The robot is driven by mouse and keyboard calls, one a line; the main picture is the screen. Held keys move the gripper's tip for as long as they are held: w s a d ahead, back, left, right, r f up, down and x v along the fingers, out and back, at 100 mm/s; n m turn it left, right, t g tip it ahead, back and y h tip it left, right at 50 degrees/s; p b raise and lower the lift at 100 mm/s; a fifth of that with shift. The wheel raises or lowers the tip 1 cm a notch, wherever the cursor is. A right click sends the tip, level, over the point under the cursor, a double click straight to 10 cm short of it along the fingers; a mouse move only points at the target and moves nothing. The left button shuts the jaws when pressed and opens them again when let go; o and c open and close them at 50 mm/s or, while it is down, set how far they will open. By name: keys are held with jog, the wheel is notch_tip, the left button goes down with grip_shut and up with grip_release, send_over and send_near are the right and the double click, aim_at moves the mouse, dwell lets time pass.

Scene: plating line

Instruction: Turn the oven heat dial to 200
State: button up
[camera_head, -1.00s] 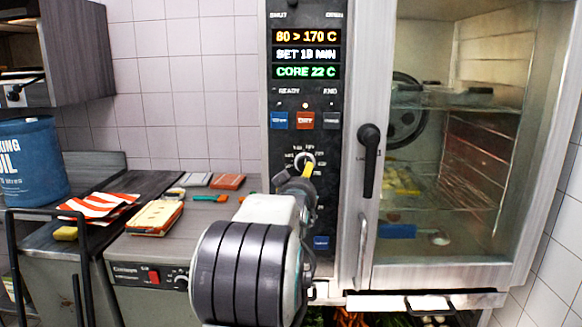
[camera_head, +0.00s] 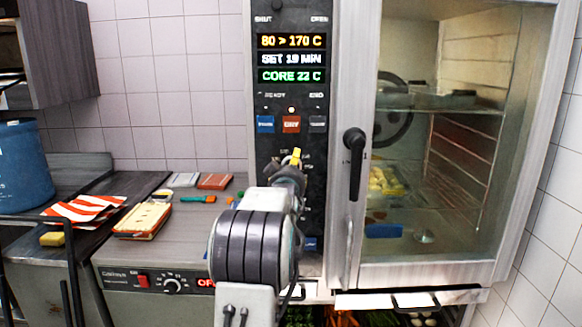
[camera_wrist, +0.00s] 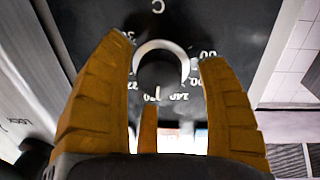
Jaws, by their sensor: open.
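The oven heat dial (camera_wrist: 158,72) shows in the wrist view as a dark round knob with a bright ring and printed numbers around it. My gripper (camera_wrist: 165,50) is open, with one yellow finger on each side of the dial; I cannot tell whether they touch it. A narrow yellow piece stands below the knob between the fingers. In the head view, my gripper (camera_head: 296,157) is at the control panel (camera_head: 275,180) and hides most of the dial. The oven display (camera_head: 291,41) reads 80 > 170 C.
The oven door (camera_head: 440,275) is shut, and its black handle (camera_head: 355,165) is right of the panel. Buttons (camera_head: 291,124) sit above the dial.

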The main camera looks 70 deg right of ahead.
jog(key=shift+d, duration=0.15)
jog(key=shift+c, duration=0.2)
jog(key=c, duration=1.2)
jog(key=shift+b, duration=0.3)
jog(key=m+b, duration=0.3)
jog(key=b, duration=0.1)
jog(key=shift+f, duration=0.15)
jog(key=m+b, duration=0.1)
jog(key=b, duration=0.2)
jog(key=shift+m, duration=0.4)
jog(key=shift+r+m+b, duration=0.3)
jog(key=shift+m+b, duration=0.1)
jog(key=shift+b, duration=0.35)
jog(key=shift+r, duration=0.15)
